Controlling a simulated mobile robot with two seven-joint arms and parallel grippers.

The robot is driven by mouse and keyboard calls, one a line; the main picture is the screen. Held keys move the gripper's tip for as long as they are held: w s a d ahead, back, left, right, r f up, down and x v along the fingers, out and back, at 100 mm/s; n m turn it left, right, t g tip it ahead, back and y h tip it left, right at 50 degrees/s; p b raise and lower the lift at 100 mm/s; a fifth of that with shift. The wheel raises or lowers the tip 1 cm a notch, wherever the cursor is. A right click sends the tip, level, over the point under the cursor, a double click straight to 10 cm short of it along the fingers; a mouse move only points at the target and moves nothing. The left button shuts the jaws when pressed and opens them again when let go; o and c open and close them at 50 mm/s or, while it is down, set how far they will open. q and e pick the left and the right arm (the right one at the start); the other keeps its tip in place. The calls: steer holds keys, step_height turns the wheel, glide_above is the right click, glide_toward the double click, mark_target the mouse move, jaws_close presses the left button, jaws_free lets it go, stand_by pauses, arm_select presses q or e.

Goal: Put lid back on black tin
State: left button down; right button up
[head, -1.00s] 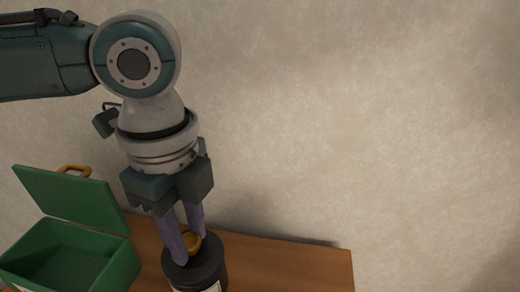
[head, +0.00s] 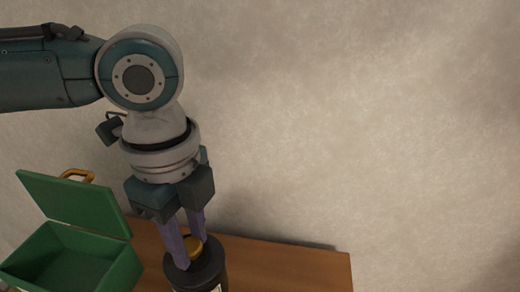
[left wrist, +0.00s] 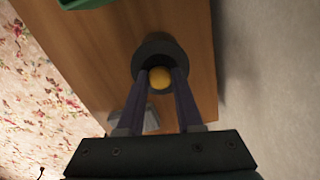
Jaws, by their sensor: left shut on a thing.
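The black tin (head: 208,279) stands upright on the wooden surface at the bottom of the head view, with a pale label low on its side. Its black lid (head: 205,262) has a round yellow-orange knob (head: 193,244) and sits at the tin's top. Any small gap between lid and tin is too small to tell. My left gripper (head: 195,242) points down and is shut on the lid's knob. In the left wrist view the knob (left wrist: 160,78) lies between the two purple fingers, with the dark round lid (left wrist: 160,44) around it. My right gripper is not in view.
A green box (head: 75,265) with its green lid raised (head: 75,205) stands left of the tin. The wooden surface (head: 290,265) is clear to the right, with a beige wall behind. A small grey object (left wrist: 151,119) shows beside the fingers in the left wrist view.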

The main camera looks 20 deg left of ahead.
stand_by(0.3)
arm_select(q)
jaws_free()
stand_by(0.6)
step_height(320, 180, up, 7)
steer(key=p, duration=0.9)
stand_by(0.5)
jaws_close()
stand_by(0.7)
